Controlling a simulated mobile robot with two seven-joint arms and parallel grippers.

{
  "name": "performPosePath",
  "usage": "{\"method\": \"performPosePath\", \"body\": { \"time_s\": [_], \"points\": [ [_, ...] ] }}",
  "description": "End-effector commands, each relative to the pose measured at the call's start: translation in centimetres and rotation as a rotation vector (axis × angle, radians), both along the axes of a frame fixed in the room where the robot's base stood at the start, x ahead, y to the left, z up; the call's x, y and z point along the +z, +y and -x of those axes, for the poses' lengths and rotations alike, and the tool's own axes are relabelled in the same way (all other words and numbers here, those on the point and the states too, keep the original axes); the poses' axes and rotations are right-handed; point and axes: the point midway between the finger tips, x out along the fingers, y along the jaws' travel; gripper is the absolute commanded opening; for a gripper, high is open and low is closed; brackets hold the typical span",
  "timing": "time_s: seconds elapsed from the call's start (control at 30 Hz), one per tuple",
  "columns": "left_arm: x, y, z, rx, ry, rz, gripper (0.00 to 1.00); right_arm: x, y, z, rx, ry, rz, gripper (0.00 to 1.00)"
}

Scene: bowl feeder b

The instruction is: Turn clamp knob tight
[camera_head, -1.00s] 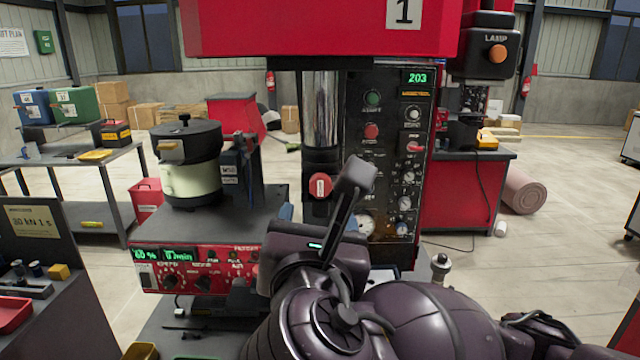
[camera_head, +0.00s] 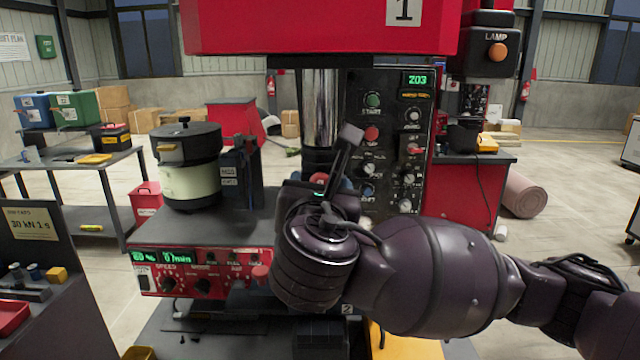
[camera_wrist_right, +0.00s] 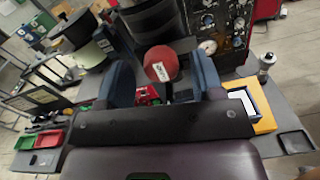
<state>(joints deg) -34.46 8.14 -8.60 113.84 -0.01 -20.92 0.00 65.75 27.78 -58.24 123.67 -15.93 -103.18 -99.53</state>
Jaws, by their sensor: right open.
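The clamp knob (camera_head: 318,177) is a red round knob on the front of the press column, mostly hidden behind my right wrist in the head view. In the right wrist view the red knob (camera_wrist_right: 161,62) shows whole, with a white label on its face. My right gripper (camera_head: 317,187) points away from me at the knob. In the right wrist view its two blue fingers (camera_wrist_right: 162,77) are apart, one on each side of the knob, with a gap on both sides. I cannot tell how deep the knob sits between them. My left gripper is not in view.
The bowl feeder (camera_head: 190,182) stands left of the column above a red control panel (camera_head: 210,270). A black button panel (camera_head: 392,130) is right of the column. A yellow-orange tray (camera_wrist_right: 262,122) lies right of the gripper in the wrist view. The red press head (camera_head: 300,28) hangs above.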

Motion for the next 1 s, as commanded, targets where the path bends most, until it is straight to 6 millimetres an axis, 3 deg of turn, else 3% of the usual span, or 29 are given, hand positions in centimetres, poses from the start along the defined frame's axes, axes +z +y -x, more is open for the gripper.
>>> {"method": "performPosePath", "body": {
  "time_s": [0.17,0.47,0.77,1.0],
  "points": [
    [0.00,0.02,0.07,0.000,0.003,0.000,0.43,-0.02,-0.08,-1.04,-0.001,0.001,-0.001,0.61],
    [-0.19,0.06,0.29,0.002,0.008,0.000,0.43,-0.05,-0.08,-1.15,0.000,0.001,-0.001,0.60],
    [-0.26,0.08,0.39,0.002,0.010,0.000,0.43,-0.05,-0.07,-1.14,0.000,0.001,0.000,0.14],
    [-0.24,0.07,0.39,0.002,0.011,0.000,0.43,-0.04,-0.05,-1.12,0.000,0.000,-0.018,0.12]
  ]
}}
